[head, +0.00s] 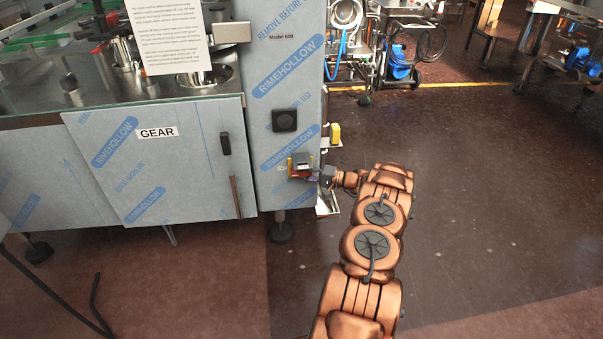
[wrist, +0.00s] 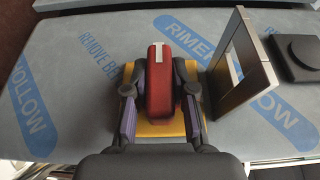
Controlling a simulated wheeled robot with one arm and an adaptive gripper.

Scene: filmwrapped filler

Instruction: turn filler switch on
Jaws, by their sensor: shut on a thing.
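The filler is a grey machine wrapped in blue-printed film (head: 290,70). Its switch is a red handle (wrist: 159,85) on a yellow plate (wrist: 163,127), in the middle of the wrist view. In the head view the red switch (head: 301,160) is small on the lower part of the narrow panel, partly hidden by my gripper. My gripper (wrist: 160,95) has one finger on each side of the red handle and is shut on it. It also shows in the head view (head: 312,172), reaching the panel from the right.
A dark raised frame (wrist: 240,65) stands out from the panel right of the switch in the wrist view, with a dark square block (wrist: 295,57) beyond it. A door labelled GEAR (head: 157,133) is left of the panel. The brown floor (head: 480,190) to the right is clear.

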